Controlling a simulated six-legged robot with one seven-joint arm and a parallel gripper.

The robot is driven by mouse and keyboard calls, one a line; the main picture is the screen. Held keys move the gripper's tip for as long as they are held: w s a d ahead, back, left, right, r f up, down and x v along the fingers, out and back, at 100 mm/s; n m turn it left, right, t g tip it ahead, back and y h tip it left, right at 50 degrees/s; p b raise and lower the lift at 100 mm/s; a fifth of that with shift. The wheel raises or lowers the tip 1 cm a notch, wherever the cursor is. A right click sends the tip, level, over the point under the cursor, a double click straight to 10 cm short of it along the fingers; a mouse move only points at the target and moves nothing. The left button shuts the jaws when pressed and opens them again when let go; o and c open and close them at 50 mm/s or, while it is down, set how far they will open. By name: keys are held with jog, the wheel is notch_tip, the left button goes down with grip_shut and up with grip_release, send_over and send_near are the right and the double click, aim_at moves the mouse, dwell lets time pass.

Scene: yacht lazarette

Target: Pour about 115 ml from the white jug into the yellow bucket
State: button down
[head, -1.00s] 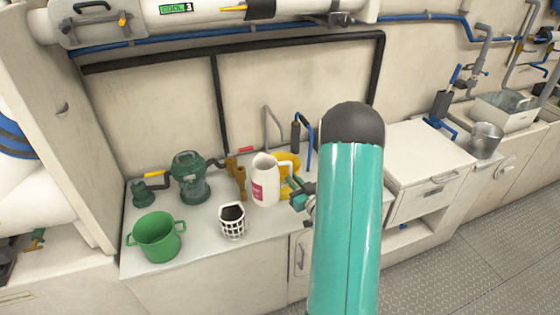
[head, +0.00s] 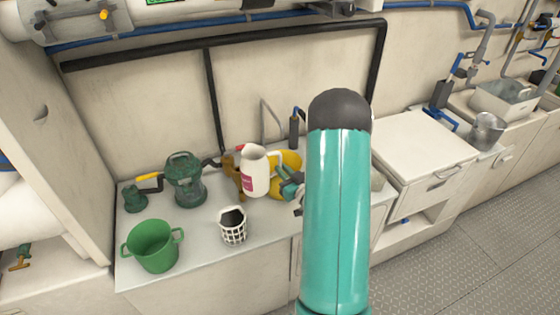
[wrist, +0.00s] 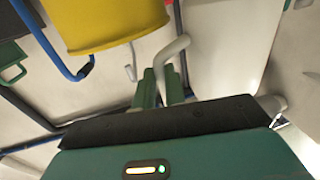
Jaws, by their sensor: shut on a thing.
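The white jug (head: 255,176), with a pink label, is near the right end of the white counter in the head view. It looks nearly upright and seems raised off the counter. My gripper (head: 291,187) is at its right side, shut on its handle. In the wrist view my gripper (wrist: 165,88) closes on the white handle, with the jug body (wrist: 228,45) at upper right. The yellow bucket (head: 290,160) is behind the jug and partly hidden by it and my gripper. The bucket (wrist: 105,22) also shows at the top of the wrist view. The jug's contents are hidden.
A green two-handled pot (head: 152,247), a white lattice cup (head: 233,230) with a dark inside and a green lantern-like item (head: 185,180) stand left of the jug. A brown fitting (head: 230,168) is close behind it. The counter's front left is partly clear.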

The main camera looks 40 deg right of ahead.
jog(key=shift+s+a+f+m+g+y, duration=0.15)
jog(key=shift+a+f+m+g+y, duration=0.3)
jog(key=shift+m, duration=1.6)
jog(key=shift+s+a+f+m+g+y, duration=0.15)
jog(key=shift+a+m+g+y, duration=0.45)
jog(key=shift+m, duration=1.5)
jog(key=shift+s+a+f+m+g+y, duration=0.1)
jog(key=shift+a+f+m+g+y, duration=0.2)
jog(key=shift+m+g+y, duration=1.15)
